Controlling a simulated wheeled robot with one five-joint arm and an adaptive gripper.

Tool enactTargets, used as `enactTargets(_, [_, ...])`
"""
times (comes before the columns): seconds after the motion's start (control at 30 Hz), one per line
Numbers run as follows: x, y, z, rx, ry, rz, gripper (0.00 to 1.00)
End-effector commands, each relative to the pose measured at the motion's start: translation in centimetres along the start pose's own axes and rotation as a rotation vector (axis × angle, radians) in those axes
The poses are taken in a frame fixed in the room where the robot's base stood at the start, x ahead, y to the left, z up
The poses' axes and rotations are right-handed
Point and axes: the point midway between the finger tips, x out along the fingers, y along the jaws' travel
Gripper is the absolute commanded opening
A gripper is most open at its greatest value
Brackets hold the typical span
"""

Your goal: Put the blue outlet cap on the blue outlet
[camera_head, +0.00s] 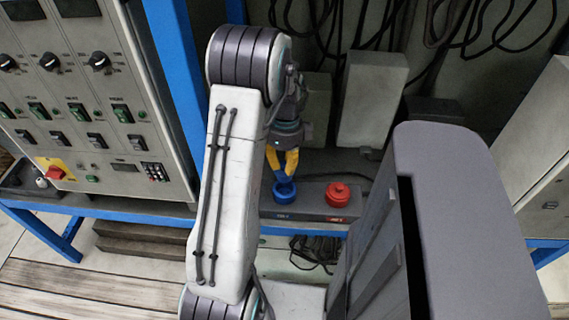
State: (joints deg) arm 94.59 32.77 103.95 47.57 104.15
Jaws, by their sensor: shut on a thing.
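My gripper (283,172) has yellow fingers and points down over the left part of a dark bench strip. It is shut on the blue outlet cap (284,181), which shows between and just below the fingertips. The blue outlet (285,196) is directly below the cap, above a small blue label. Cap and outlet overlap in this view, so I cannot tell whether the cap is seated or slightly above.
A red round cap or outlet (338,194) stands close to the right, above a red label. A control panel (90,110) with switches is at the left. Grey boxes (371,98) and hanging black cables (480,25) are behind.

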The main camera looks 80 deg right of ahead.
Motion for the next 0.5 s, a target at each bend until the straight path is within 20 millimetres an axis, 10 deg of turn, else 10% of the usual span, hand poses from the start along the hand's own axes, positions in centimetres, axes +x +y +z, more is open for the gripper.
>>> enactTargets(0.5, [2.0, -0.1, 0.0, 0.000, 0.000, 0.000, 0.00])
